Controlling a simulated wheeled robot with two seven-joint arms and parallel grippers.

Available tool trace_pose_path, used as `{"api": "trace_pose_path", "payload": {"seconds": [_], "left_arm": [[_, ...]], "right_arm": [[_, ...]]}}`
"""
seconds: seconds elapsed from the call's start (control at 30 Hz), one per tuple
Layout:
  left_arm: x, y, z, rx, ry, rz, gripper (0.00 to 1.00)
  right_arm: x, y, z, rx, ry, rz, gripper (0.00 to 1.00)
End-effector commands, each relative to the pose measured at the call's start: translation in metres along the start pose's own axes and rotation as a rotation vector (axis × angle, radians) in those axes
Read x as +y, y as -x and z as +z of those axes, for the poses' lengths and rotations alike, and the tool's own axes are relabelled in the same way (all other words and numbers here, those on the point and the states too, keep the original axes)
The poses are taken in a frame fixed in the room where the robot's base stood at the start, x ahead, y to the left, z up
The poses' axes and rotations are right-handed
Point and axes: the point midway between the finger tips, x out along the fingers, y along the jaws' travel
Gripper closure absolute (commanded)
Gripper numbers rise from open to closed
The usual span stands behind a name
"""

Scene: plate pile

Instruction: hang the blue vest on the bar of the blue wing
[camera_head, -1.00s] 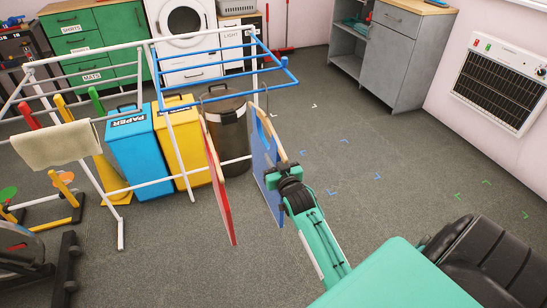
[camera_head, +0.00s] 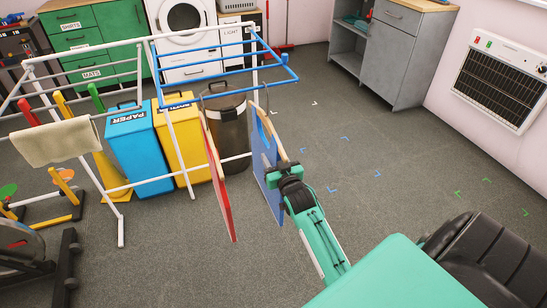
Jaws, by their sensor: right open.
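The blue vest (camera_head: 265,175) hangs edge-on from a wooden hanger (camera_head: 272,137) below the outer end of the blue wing (camera_head: 240,88) of the white drying rack. The thin hook of the hanger rises to the wing's front bar; whether it is seated over it is too small to tell. My right gripper (camera_head: 277,170) is open at the right side of the vest and hanger, close to or touching them; its fingertips are partly hidden. A red vest (camera_head: 217,185) hangs on another hanger to the left. My left gripper is not in view.
The white rack frame (camera_head: 121,232) stands at the left with a beige towel (camera_head: 55,143) on it. Blue (camera_head: 140,150) and yellow (camera_head: 190,145) bins and a dark round bin (camera_head: 230,125) stand behind the vests. The floor to the right, with corner marks, is clear.

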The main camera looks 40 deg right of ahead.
Motion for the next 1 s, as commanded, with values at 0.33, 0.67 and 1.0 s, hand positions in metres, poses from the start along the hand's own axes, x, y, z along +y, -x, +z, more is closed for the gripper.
{"api": "trace_pose_path", "payload": {"seconds": [0.33, 0.67, 1.0], "left_arm": [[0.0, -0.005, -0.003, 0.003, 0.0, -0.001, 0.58], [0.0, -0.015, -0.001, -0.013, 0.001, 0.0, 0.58], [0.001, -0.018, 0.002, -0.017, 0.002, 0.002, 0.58]], "right_arm": [[0.0, 0.056, 0.0, -0.002, 0.0, 0.001, 0.58], [0.0, 0.113, 0.0, -0.002, 0.0, 0.001, 0.58], [0.0, 0.134, 0.0, 0.001, 0.0, 0.0, 0.58]]}}
